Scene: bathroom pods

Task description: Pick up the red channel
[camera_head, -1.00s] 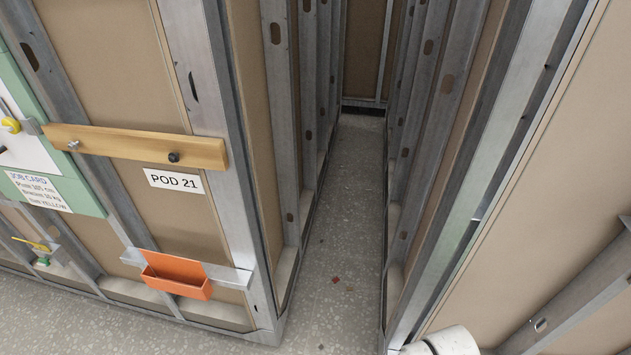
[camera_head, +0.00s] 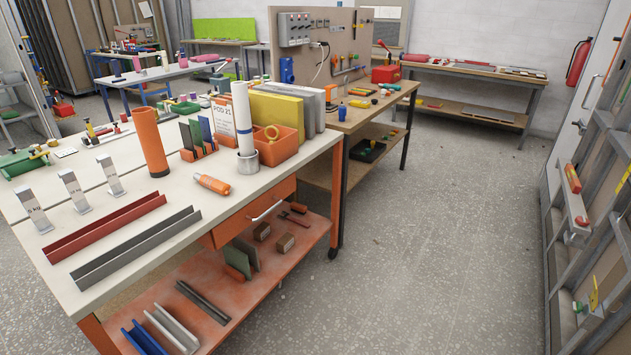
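The red channel (camera_head: 108,227) is a long, open, U-shaped profile. It lies on the pale top of the workbench (camera_head: 215,204) at the left, near the bench's front left corner. A grey channel (camera_head: 137,246) lies parallel to it, on the side nearer to me. Three upright metal blocks (camera_head: 73,191) stand just behind the red channel, and the nearest one has a kg marking. Nothing covers the red channel. My gripper does not show in the view.
An orange tube (camera_head: 149,142), an orange bin (camera_head: 280,149) and a marker-like orange item (camera_head: 212,184) stand or lie further along the bench. The lower orange shelf (camera_head: 200,308) holds more channels. Open speckled floor (camera_head: 430,240) lies right of the bench; a wall frame (camera_head: 615,180) bounds it.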

